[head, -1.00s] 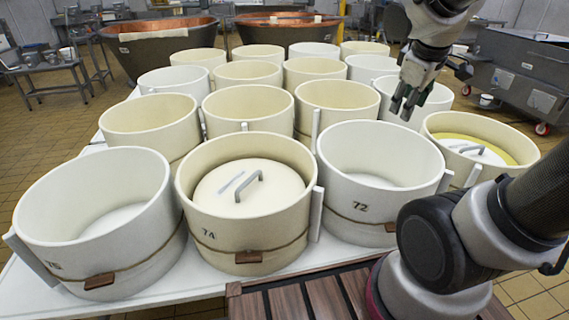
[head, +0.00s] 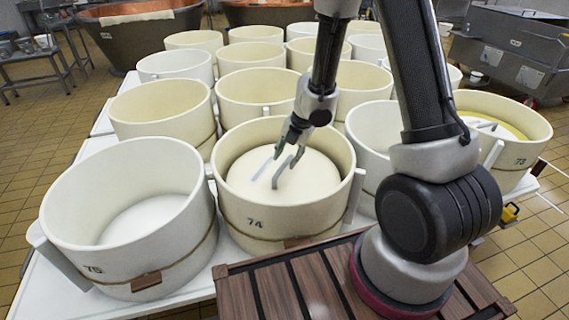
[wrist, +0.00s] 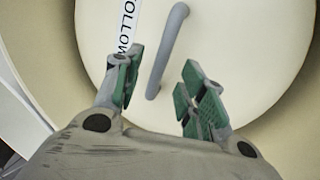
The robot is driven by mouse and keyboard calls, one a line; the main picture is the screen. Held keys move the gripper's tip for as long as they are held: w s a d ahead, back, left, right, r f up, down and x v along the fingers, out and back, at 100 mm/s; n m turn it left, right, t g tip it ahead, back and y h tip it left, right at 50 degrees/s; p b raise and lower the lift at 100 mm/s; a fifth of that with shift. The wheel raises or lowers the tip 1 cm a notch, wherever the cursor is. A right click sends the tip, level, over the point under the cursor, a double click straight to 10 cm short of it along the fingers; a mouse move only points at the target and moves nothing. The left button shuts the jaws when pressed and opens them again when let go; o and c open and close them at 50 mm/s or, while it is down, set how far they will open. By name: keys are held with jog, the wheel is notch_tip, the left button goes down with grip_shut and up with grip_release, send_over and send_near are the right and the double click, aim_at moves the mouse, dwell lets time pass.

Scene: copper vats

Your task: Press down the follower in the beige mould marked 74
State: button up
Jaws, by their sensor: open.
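The beige mould marked 74 (head: 246,212) stands at the front of the white table, between mould 76 and a white mould. Its follower (head: 318,178), a cream disc with a grey bar handle (head: 282,172) and a label strip, lies level inside, below the rim. My gripper (head: 288,155) points down inside the rim, over the follower's handle. In the wrist view my gripper (wrist: 160,90) is open, with green-padded fingers on either side of the handle (wrist: 167,50). The label (wrist: 129,20) lies by the left finger. I cannot tell whether the fingertips touch the follower.
The white mould 76 (head: 60,215) stands close on the left. A white mould (head: 365,135) stands on the right, partly behind my arm. Mould 73 (head: 520,150) is further right. More moulds stand behind. A brown slatted surface (head: 300,300) is at the front.

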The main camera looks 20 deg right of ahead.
aim_at(284, 165)
jog(key=x, duration=0.5)
jog(key=shift+w+f, duration=0.1)
jog(key=shift+f, duration=0.25)
grip_shut()
dwell(0.3)
jog(key=shift+f, duration=0.1)
dwell(1.3)
dwell(0.4)
grip_release()
